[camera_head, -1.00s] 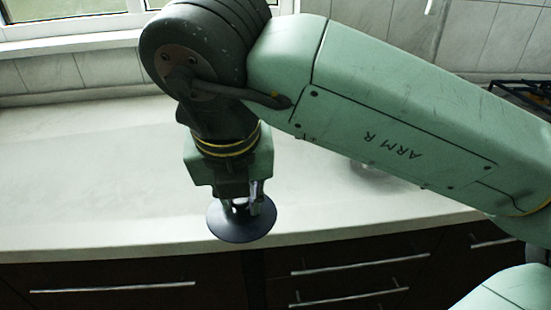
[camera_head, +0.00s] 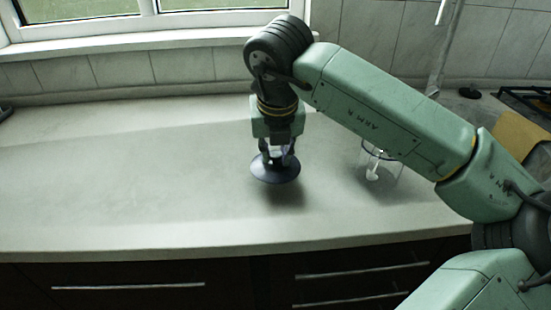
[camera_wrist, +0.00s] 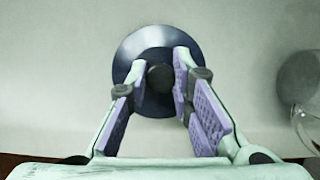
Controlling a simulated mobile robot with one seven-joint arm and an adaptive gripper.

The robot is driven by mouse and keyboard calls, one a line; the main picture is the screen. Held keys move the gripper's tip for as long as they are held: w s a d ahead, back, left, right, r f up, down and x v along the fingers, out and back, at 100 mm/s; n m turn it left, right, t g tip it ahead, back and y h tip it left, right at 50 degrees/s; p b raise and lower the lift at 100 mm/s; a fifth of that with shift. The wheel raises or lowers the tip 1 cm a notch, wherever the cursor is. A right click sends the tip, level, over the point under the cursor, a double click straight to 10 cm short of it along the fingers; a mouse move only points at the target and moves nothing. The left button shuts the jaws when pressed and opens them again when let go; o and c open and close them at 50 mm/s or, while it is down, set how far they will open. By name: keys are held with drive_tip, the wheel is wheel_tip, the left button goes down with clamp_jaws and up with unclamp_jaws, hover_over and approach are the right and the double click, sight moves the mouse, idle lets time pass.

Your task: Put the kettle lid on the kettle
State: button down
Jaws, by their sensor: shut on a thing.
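The kettle lid (camera_head: 275,175) is a dark blue disc with a dark knob, roughly level over the worktop, with a shadow below it. My gripper (camera_head: 279,160) points down and is shut on the lid's knob. In the wrist view the lid (camera_wrist: 132,62) lies beyond the fingers, with the knob between the fingertips (camera_wrist: 160,78).
A clear glass vessel (camera_head: 371,155) with something white in it stands right of the lid, partly behind my arm. A tan board (camera_head: 524,135) and a black hob grate (camera_head: 535,97) are at the right. The worktop (camera_head: 120,190) at the left is clear.

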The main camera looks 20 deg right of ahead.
sight(276, 158)
wheel_tip(276, 158, down, 3)
drive_tip(key=shift+f+p, duration=0.1)
drive_tip(key=shift+p, duration=0.45)
drive_tip(key=shift+f+b, duration=0.15)
drive_tip(key=shift+b, duration=0.2)
drive_tip(key=c, duration=1.4)
unclamp_jaws()
drive_tip(key=shift+r+p, duration=0.3)
drive_tip(key=shift+p, duration=0.05)
drive_tip(key=b+v, duration=0.2)
drive_tip(key=v, duration=1)
drive_tip(key=shift+a+f, duration=0.1)
drive_tip(key=shift+s+f, duration=0.1)
